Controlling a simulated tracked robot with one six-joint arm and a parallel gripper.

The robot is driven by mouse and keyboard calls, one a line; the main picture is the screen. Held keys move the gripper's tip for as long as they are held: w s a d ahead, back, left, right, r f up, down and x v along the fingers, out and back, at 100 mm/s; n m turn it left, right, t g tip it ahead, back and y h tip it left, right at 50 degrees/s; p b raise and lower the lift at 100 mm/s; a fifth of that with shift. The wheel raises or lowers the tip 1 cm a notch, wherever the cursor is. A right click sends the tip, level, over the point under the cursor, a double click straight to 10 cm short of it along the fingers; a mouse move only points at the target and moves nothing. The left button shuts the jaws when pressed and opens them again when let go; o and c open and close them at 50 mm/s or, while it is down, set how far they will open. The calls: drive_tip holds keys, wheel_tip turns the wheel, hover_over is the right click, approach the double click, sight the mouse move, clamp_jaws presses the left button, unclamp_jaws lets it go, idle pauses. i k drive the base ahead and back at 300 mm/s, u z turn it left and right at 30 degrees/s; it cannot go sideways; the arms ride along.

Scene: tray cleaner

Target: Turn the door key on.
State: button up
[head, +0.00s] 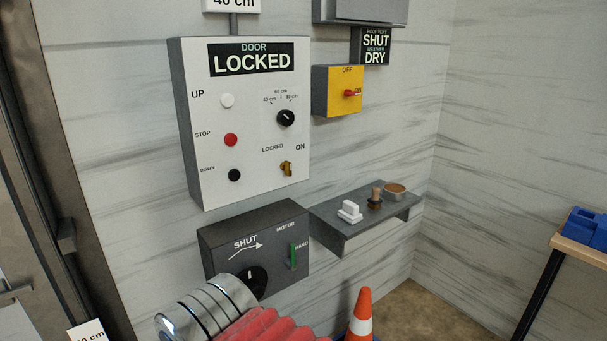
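The door key (286,169) is a small brass key in the lower right of the white door control panel (262,192) in the head view. The word LOCKED is printed to its upper left and ON to its upper right. The key's bow looks roughly upright; its exact angle is too small to tell. The sign (252,59) at the top of the panel reads DOOR LOCKED. My gripper's fingers are not visible, so nothing is seen touching the key.
A black dial (286,118) and UP, STOP and DOWN buttons (231,140) share the panel. Below are a dark motor box (222,235) with a green lever (293,256) and a grey shelf (338,232) with small items. A yellow switch box (325,92) is at upper right.

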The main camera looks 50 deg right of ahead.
sight(286, 166)
drive_tip(key=k, duration=0.45)
drive_tip(key=z, duration=0.45)
drive_tip(key=i, duration=1)
drive_tip(key=z, duration=0.05)
